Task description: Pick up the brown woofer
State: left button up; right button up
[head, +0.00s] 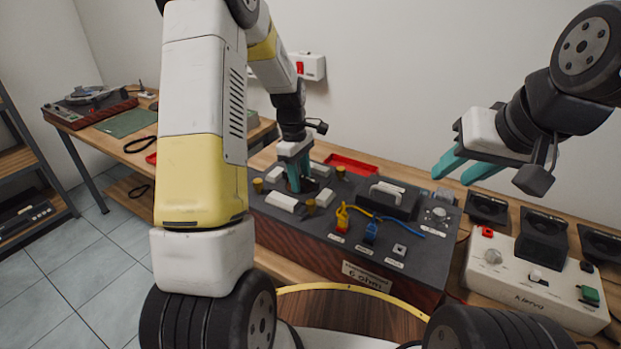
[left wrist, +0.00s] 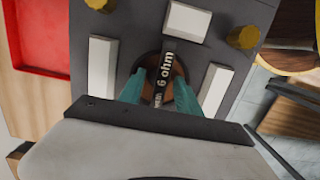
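The brown woofer (left wrist: 151,63) sits in a round recess in the dark grey top of a wood-sided test box (head: 330,225), framed by white blocks and brass knobs. A black strip (left wrist: 166,70) reading "6 ohm" crosses its middle. My left gripper (head: 297,180) points down into the recess and mostly hides the woofer in the head view. In the left wrist view its teal fingers (left wrist: 160,95) stand apart on either side of the strip, with brown showing between; whether they touch it I cannot tell. My right gripper (head: 462,172) is open and empty above the bench's right part.
Black square speaker units (head: 487,208) and a white control box (head: 535,282) stand right of the test box. A red tray (head: 351,164) lies behind it. Yellow and blue leads cross its top. A round brown surface with yellow rim (head: 340,287) is in front.

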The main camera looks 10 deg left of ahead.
pick_arm(q)
jog(key=shift+c, duration=0.4)
grip_shut()
jog(key=shift+r, duration=0.1)
dwell(0.8)
